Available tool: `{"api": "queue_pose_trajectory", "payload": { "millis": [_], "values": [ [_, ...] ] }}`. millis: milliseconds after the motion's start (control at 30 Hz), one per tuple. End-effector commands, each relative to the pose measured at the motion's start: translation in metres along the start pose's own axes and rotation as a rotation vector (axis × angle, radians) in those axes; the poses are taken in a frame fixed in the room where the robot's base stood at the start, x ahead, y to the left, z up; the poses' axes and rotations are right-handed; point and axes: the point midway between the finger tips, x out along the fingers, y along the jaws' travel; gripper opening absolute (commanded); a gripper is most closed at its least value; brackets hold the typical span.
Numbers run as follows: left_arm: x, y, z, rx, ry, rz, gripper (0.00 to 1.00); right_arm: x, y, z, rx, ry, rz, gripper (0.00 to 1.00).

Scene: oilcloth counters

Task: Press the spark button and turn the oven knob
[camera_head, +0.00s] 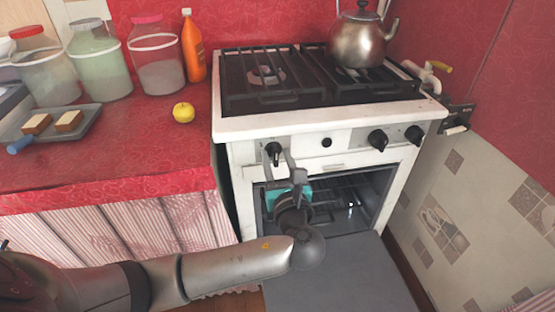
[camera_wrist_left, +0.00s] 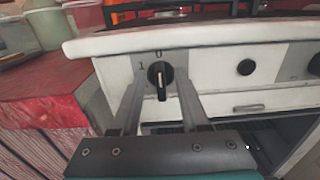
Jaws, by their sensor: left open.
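The white stove's front panel carries a black knob at the left (camera_head: 273,152), which also shows in the left wrist view (camera_wrist_left: 160,76). A small round black button (camera_head: 326,142) sits right of it and shows in the left wrist view too (camera_wrist_left: 246,67). Two more black knobs (camera_head: 378,139) are farther right. My left gripper (camera_head: 280,158) is open in front of the left knob. In the left wrist view its fingers (camera_wrist_left: 158,92) lie to either side of the knob; I cannot tell whether they touch it. My right gripper is not in view.
The oven door (camera_head: 340,275) hangs open below my left arm. A kettle (camera_head: 360,42) stands on the right rear of the black grates. The red counter (camera_head: 130,140) at left holds several jars, an orange bottle (camera_head: 193,50), a yellow fruit (camera_head: 183,112) and a tray (camera_head: 88,122).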

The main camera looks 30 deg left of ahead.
Motion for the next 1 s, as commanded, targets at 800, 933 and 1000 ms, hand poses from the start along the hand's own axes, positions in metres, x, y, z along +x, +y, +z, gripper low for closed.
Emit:
{"api": "queue_pose_trajectory", "payload": {
  "millis": [800, 933, 1000],
  "values": [
    [-0.0006, 0.0002, -0.0006, 0.001, 0.001, 0.001, 0.00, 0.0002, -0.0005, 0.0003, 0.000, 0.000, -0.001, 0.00],
    [-0.0007, 0.0003, -0.0007, -0.005, 0.002, 0.001, 0.00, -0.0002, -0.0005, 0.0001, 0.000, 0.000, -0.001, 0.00],
    [-0.0008, 0.0005, -0.0007, -0.014, 0.002, 0.001, 0.00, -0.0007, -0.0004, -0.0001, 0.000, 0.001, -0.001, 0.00]
  ]
}}
